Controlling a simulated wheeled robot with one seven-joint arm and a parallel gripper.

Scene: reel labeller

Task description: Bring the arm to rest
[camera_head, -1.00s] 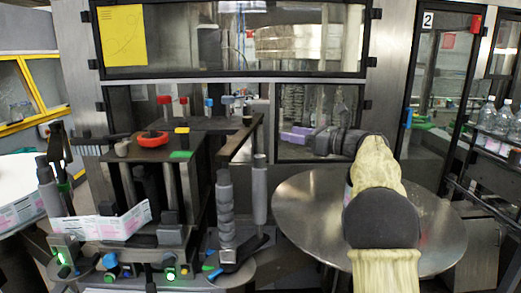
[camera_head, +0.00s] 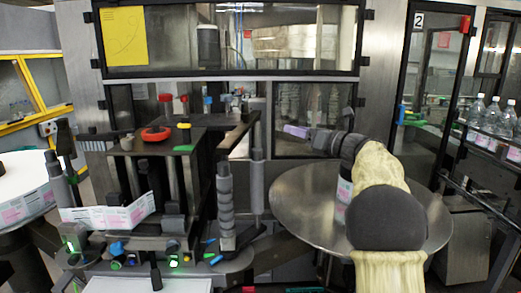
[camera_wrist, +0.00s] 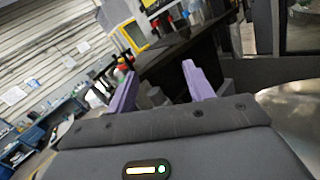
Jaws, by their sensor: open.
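My gripper (camera_head: 297,132) has purple fingers and points left, above the far left edge of the round steel table (camera_head: 300,208) in the head view. In the wrist view my gripper's two fingers (camera_wrist: 158,85) stand apart with nothing between them. My arm, in a yellowish cover with dark joints, reaches over the table from the lower right.
The labelling machine (camera_head: 225,190) stands left of the table, with a strip of labels (camera_head: 110,214) on it. A glazed cabinet (camera_head: 230,40) closes off the back. Several clear bottles (camera_head: 490,118) stand on a rack at the right.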

